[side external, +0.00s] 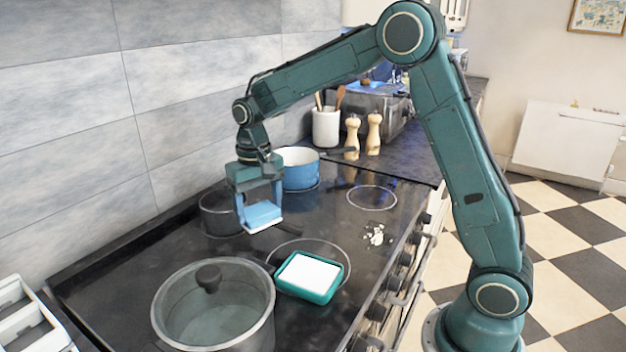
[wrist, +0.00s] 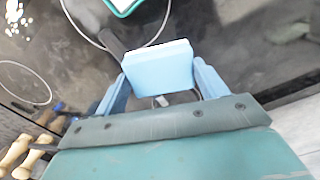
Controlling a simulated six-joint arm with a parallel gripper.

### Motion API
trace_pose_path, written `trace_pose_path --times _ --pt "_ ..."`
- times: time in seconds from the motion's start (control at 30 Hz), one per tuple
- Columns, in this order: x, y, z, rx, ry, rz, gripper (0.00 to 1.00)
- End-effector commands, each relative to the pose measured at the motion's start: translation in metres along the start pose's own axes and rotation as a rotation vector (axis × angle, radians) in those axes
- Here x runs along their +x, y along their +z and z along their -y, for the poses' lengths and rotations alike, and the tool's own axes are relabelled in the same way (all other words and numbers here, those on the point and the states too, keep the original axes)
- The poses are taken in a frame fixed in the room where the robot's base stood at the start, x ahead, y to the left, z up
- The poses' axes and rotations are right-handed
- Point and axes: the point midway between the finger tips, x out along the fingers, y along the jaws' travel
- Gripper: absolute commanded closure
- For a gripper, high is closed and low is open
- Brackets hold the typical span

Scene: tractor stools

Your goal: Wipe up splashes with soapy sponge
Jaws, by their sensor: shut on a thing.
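My gripper (side external: 261,212) is shut on a light blue sponge (side external: 263,214) and holds it over the back part of the black stovetop (side external: 330,225). The sponge also shows between the fingers in the wrist view (wrist: 158,68). White splashes (side external: 376,236) lie on the stovetop near its front edge, right of the gripper; they show at the top left of the wrist view (wrist: 12,15). A teal tray (side external: 318,298) with white contents (side external: 309,272) sits in front of the gripper. Whether the sponge touches anything below is hard to tell.
A large lidded glass pot (side external: 213,310) stands at the front left. A blue saucepan (side external: 300,170) stands behind the gripper, with two wooden mills (side external: 373,134) and a utensil crock (side external: 326,128) beyond. A tiled wall (side external: 70,130) borders the left. The stovetop around the splashes is clear.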

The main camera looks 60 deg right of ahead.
Motion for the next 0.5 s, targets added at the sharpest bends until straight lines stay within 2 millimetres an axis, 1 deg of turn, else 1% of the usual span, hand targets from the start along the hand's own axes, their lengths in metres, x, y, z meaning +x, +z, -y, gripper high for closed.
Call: trace_pose_path --times 0.17,0.27,0.37,0.5 --pt "-0.001 0.01 -0.035 0.096 0.0 -0.001 0.5" --pt "-0.001 0.021 -0.061 0.176 0.0 -0.001 0.5" --pt "-0.001 0.035 -0.09 0.268 0.0 -0.001 0.5" --pt "0.002 0.061 -0.129 0.405 0.0 -0.001 0.5"
